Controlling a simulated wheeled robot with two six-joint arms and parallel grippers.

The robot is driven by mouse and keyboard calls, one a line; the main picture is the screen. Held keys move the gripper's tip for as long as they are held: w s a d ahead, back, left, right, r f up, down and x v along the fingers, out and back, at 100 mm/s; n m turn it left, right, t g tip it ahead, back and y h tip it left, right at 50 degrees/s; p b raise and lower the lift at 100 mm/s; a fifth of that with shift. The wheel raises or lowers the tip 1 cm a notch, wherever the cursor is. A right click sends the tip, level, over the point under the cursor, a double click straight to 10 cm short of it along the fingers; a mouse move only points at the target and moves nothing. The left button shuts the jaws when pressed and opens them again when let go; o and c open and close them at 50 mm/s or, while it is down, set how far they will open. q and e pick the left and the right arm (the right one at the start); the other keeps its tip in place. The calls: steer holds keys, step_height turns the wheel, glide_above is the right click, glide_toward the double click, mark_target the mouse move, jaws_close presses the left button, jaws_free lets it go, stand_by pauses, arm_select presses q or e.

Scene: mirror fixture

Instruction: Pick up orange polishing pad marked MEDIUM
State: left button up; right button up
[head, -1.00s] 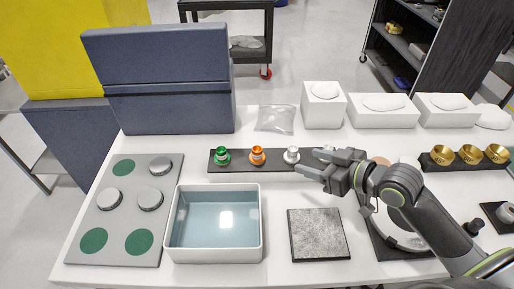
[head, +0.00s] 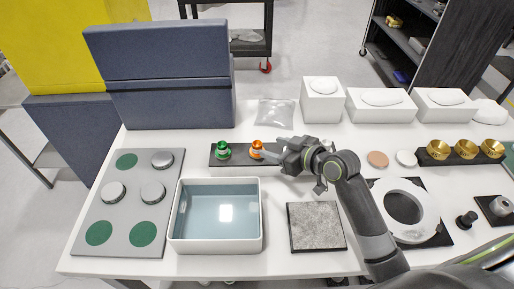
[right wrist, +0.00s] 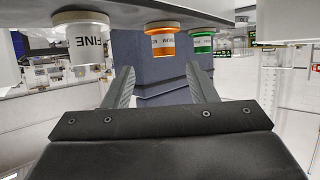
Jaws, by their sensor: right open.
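The orange polishing pad (head: 256,147) stands upright on a dark strip (head: 238,162), just right of the green pad (head: 223,150). In the right wrist view, which looks upside down, the orange pad (right wrist: 160,42) appears ahead between the fingers; its lettering is too small to read surely. A white pad marked FINE (right wrist: 86,45) is at the left there, and the green pad (right wrist: 202,43) at the right. My right gripper (head: 262,153) is open and empty, its fingertips close to the orange pad, apparently short of gripping it. It hides the white pad in the head view. My left gripper is not in view.
A blue-lined tray (head: 258,240) and a rough grey plate (head: 316,228) lie in front of the strip. A grey board with round discs (head: 122,240) is at left. A clear bag (head: 276,113) and white blocks (head: 322,107) stand behind.

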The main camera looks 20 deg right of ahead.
mark_target(261, 146)
steer(key=p+x, duration=0.1)
steer(key=x, duration=0.3)
steer(key=shift+a+f+p, duration=0.2)
steer(key=shift+a+p, duration=0.15)
steer(key=shift+w+a+f, duration=0.1)
steer(key=shift+w+f, duration=0.1)
steer(key=shift+w, duration=0.05)
jaws_close()
